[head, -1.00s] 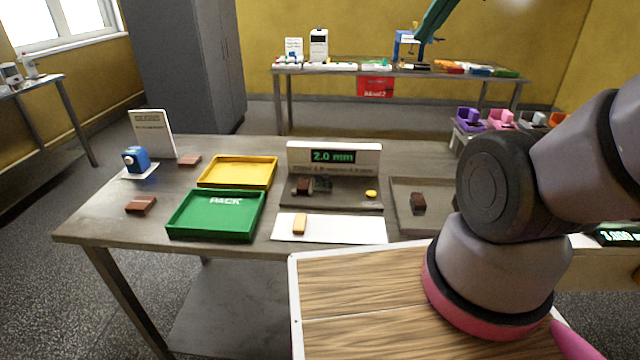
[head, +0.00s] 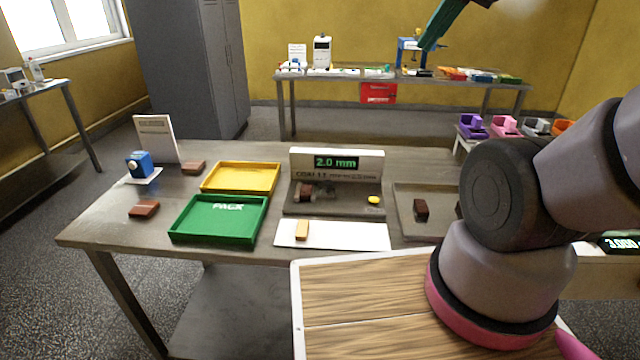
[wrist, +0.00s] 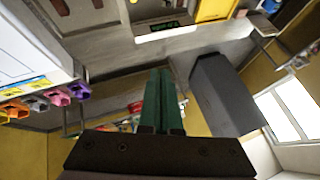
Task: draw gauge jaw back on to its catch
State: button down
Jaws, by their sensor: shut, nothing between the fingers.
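The gauge (head: 337,160) stands at the back middle of the bench, with a white panel reading 2.0 mm and a dark base. On its base, a brown piece (head: 305,193) sits beside a small grey part that may be the jaw. A yellow button-like part (head: 374,199) is at the base's right. The catch is too small to make out. The gauge also shows upside down at the top of the wrist view (wrist: 165,27). My gripper (head: 426,46) has green fingers, high and well clear of the gauge. They are shut and empty in the wrist view (wrist: 162,75).
A green PACK tray (head: 218,238) and a yellow tray (head: 240,190) lie left of the gauge. A white mat (head: 350,236) with a tan bar (head: 302,230) lies in front. A grey tray (head: 402,222) holding a dark brown piece is right. Loose brown pieces (head: 144,209) lie at the left.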

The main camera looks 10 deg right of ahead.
jog(key=c, duration=1.5)
grip_release()
jog(key=shift+c, duration=0.2)
jog(key=o, duration=0.9)
jog(key=shift+w+a+f, duration=0.1)
jog(key=shift+w, duration=0.2)
jog(key=n+g+h, duration=0.2)
jog(key=n+g, duration=0.4)
jog(key=g, duration=0.1)
send_over(328, 181)
notch_tip(328, 181, down, 27)
notch_tip(328, 181, down, 10)
jog(key=shift+s+f, duration=0.15)
jog(key=shift+f, duration=0.05)
